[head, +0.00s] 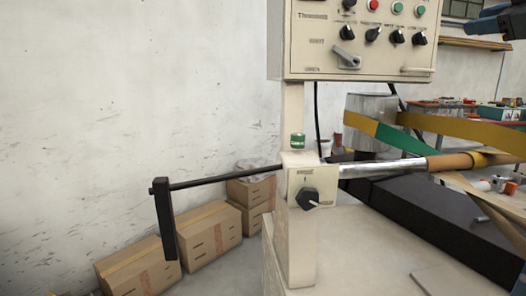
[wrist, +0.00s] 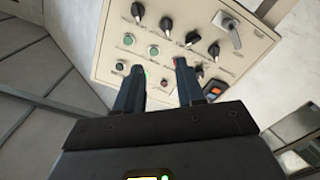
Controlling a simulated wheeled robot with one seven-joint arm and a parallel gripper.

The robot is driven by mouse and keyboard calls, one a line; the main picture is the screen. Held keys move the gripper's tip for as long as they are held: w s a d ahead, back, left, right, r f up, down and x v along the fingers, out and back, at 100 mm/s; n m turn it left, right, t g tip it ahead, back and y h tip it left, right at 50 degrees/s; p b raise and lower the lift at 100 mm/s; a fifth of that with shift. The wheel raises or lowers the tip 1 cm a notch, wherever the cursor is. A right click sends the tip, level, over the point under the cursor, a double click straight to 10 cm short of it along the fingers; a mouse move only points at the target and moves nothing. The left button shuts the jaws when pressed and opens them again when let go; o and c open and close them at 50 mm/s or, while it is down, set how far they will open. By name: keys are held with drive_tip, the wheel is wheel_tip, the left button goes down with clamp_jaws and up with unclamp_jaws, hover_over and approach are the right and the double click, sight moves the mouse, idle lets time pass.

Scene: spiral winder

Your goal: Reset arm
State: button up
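My gripper (wrist: 158,85) shows in the wrist view with its two dark fingers apart and nothing between them. It points toward the control panel (wrist: 110,30), which has knobs, buttons and a lever switch. I cannot tell whether the fingertips touch the panel. In the head view the panel (head: 310,55) stands at the top middle, and a dark blue part of my arm shows at the top right edge.
Below the panel stands the pale machine post (head: 300,245) with a black knob (head: 308,198) and a green button (head: 298,140). A black crank handle (head: 164,220) sticks out left. Cardboard boxes (head: 212,235) sit by the wall. Yellow and green bands (head: 405,138) run at right.

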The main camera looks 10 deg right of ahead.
drive_tip(key=a+f+m+h, duration=0.1)
drive_tip(key=a+f+m, duration=0.15)
drive_tip(key=f, duration=1.15)
drive_tip(key=a+f+m+h, duration=0.15)
drive_tip(key=a+f, duration=0.25)
drive_tip(key=f, duration=1)
drive_tip(key=s+a+f+m+g, duration=0.15)
drive_tip(key=s+a+f, duration=0.3)
drive_tip(key=f, duration=0.45)
drive_tip(key=s+a+f+m, duration=0.2)
drive_tip(key=s+a+f, duration=0.3)
drive_tip(key=f, duration=0.5)
drive_tip(key=s+a+f, duration=0.3)
drive_tip(key=s, duration=0.4)
drive_tip(key=s+a+f+g, duration=0.1)
drive_tip(key=s+a+f, duration=0.15)
drive_tip(key=s, duration=0.45)
drive_tip(key=s+a+f, duration=0.3)
drive_tip(key=s+f, duration=0.1)
drive_tip(key=s, duration=0.3)
drive_tip(key=s+a+r+y, duration=0.1)
drive_tip(key=s+a+r, duration=0.1)
drive_tip(key=s, duration=0.8)
drive_tip(key=s+a+r+y, duration=0.1)
drive_tip(key=s+a+r, duration=0.1)
drive_tip(key=s, duration=0.7)
drive_tip(key=shift+s+a+r+g, duration=0.15)
drive_tip(key=shift+s+r+g, duration=0.2)
drive_tip(key=shift+r, duration=0.45)
